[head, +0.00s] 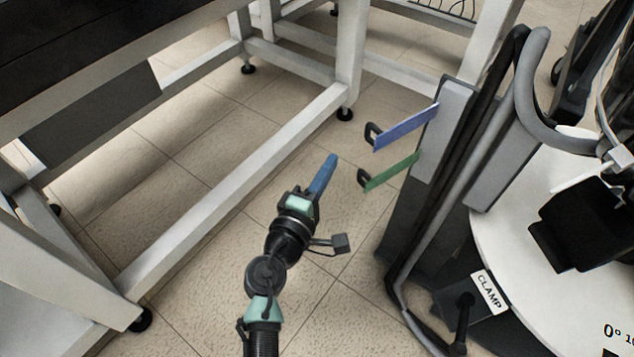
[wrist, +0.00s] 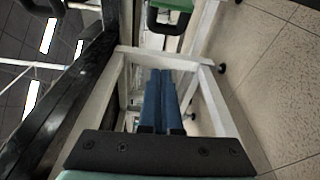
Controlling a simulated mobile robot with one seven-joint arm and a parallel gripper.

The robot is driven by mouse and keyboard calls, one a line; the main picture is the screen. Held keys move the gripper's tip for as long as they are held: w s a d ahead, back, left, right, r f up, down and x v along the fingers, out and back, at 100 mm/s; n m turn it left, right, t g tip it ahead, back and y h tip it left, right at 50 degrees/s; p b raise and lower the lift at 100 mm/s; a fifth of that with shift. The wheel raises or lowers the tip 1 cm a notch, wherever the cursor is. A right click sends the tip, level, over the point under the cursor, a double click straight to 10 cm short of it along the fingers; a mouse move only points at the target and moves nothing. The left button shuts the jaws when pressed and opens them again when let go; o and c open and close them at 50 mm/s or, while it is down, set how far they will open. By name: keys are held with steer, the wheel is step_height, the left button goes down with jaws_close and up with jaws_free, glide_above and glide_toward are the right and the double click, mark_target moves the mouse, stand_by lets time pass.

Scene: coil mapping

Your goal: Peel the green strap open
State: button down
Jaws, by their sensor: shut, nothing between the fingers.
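The green strap (head: 393,173) sticks out to the left from the side of a grey upright panel, with a dark loop (head: 362,180) at its free end. In the wrist view, part of the green strap (wrist: 171,4) shows at the top edge, with the dark loop (wrist: 168,28) below it. My gripper (head: 332,158) has blue fingers pressed together, with nothing between them. In the head view it lies left of the green strap's loop, with a gap between them. The fingers (wrist: 162,72) point up toward the loop in the wrist view.
A blue-violet strap (head: 406,127) with its own dark loop (head: 372,134) sits just above the green one. The grey panel (head: 445,130) belongs to a device with a grey tube and a "CLAMP" label (head: 489,292). A white metal frame (head: 235,190) stands to the left over tiled floor.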

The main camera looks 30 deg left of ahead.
mark_target(360, 178)
steer(key=shift+s+d+r, duration=0.1)
steer(key=shift+s+d, duration=0.1)
steer(key=shift+d, duration=0.8)
steer(key=shift+s+d+r, duration=0.1)
steer(key=shift+s+d, duration=0.05)
steer(key=shift+d, duration=0.8)
steer(key=shift+s+d, duration=0.45)
steer(key=shift+d, duration=0.15)
steer(key=shift+s+d, duration=0.4)
steer(key=shift+d, duration=0.2)
